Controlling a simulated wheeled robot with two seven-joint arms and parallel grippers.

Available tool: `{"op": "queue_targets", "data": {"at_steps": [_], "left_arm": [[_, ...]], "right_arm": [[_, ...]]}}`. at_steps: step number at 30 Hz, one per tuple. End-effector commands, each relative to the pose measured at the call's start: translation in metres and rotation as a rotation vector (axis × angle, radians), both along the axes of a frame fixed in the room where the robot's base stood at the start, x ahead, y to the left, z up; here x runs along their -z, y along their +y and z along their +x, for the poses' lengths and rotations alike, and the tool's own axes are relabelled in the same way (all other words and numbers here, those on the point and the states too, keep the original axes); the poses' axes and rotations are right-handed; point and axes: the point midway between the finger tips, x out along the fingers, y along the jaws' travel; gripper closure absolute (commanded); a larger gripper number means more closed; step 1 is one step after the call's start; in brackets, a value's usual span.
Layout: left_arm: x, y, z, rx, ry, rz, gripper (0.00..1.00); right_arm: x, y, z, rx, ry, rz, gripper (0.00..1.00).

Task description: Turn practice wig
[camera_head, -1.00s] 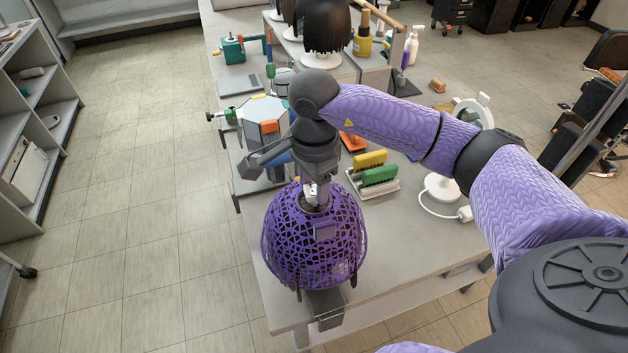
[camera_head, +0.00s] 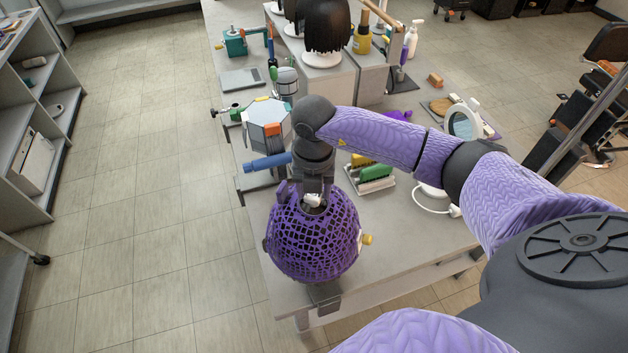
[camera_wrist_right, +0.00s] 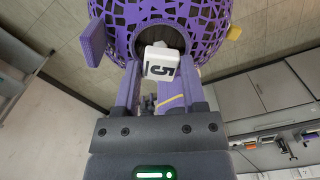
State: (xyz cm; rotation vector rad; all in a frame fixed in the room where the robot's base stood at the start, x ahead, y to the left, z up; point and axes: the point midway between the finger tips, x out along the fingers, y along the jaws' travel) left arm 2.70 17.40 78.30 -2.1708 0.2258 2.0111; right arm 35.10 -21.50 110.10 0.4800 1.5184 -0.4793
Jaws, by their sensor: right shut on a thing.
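The purple openwork practice wig (camera_head: 312,245) stands upright at the near end of the table, over a clamp at its edge. A yellow knob (camera_head: 367,239) sticks out on its right side and a purple tab (camera_head: 281,193) on its upper left. My right gripper (camera_head: 314,193) comes down onto its top from above. In the right wrist view the right gripper (camera_wrist_right: 160,82) is shut on a white block marked 5 (camera_wrist_right: 159,64) at the wig's dark top opening. The wig's underside is hidden. My left gripper is not in view.
A hexagonal box (camera_head: 266,118) and a blue cylinder (camera_head: 267,162) lie just behind the wig. A tray with yellow and green brushes (camera_head: 374,173) and a round mirror (camera_head: 462,122) stand to the right. Black-haired wig heads (camera_head: 326,28) stand at the back.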

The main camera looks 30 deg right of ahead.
Motion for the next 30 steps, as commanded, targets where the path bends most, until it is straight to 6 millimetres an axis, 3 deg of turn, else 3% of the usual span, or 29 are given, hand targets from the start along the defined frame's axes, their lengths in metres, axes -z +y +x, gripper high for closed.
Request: {"op": "queue_targets", "data": {"at_steps": [3,4,7,16,24,30], "left_arm": [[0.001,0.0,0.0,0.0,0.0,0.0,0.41],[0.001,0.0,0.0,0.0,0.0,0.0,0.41],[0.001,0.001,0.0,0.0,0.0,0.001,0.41],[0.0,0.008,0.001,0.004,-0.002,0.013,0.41],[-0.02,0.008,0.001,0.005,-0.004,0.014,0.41],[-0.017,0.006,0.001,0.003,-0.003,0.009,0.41]], "right_arm": [[0.0,0.0,0.001,-0.002,-0.001,0.0,0.89],[0.0,0.0,0.001,-0.002,-0.001,0.0,0.45],[0.0,0.0,0.001,-0.003,-0.001,0.0,0.24],[-0.001,0.0,0.0,-0.005,-0.001,0.0,0.22],[-0.023,0.0,0.0,-0.005,-0.001,0.0,0.22],[-0.02,0.0,0.0,-0.009,0.0,0.0,0.22]]}}
